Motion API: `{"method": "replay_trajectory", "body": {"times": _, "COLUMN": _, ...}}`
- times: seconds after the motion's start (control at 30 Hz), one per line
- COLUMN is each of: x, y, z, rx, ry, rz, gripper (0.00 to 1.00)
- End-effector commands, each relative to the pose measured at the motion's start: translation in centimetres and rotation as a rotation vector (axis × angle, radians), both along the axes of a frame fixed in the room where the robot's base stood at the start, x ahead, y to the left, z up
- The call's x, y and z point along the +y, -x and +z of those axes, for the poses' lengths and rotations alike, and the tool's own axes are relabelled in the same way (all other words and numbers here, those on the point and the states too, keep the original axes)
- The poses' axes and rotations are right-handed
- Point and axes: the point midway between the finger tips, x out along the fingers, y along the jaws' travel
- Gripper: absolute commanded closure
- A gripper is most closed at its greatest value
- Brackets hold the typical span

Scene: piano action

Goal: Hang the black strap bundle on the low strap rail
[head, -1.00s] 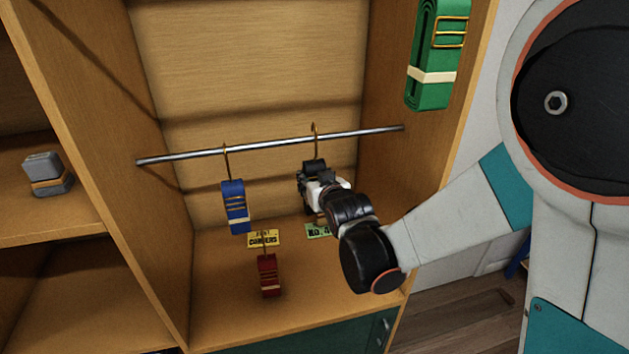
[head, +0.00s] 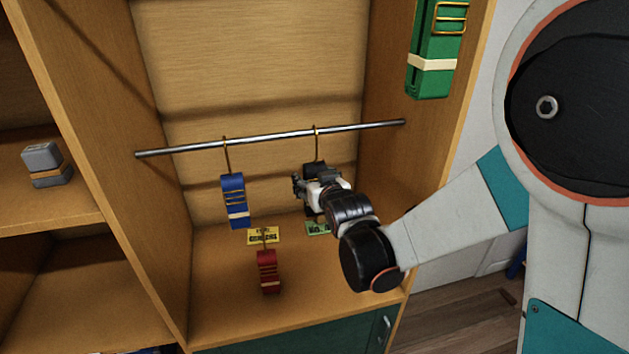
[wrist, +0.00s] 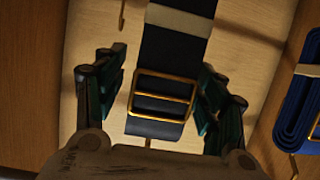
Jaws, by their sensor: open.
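The black strap bundle (head: 314,170) hangs below the low strap rail (head: 270,139), right of centre in the head view. Its brass hook (head: 316,143) reaches up and appears to lie over the rail. My gripper (head: 307,188) is at the bundle, partly covering it. In the wrist view the bundle (wrist: 172,55), with a pale band and a gold buckle, sits between my gripper's spread fingers (wrist: 160,75). A gap shows on each side of the bundle. Its lower part is hidden behind my gripper in the head view.
A blue strap bundle (head: 234,202) hangs on the rail to the left. A red bundle (head: 267,272) is lower, in front of a yellow label (head: 264,236). A green bundle (head: 433,50) is at the upper right. Cabinet walls close both sides.

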Motion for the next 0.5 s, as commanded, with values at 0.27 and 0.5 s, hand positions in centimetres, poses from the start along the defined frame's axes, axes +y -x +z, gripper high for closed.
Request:
{"method": "replay_trajectory", "body": {"times": 0.27, "x": -0.3, "y": 0.9, "z": 0.3, "rx": 0.000, "ry": 0.000, "rz": 0.000, "gripper": 0.35}}
{"method": "replay_trajectory", "body": {"times": 0.5, "x": -1.2, "y": 3.8, "z": 1.4, "rx": 0.000, "ry": 0.000, "rz": 0.000, "gripper": 0.35}}
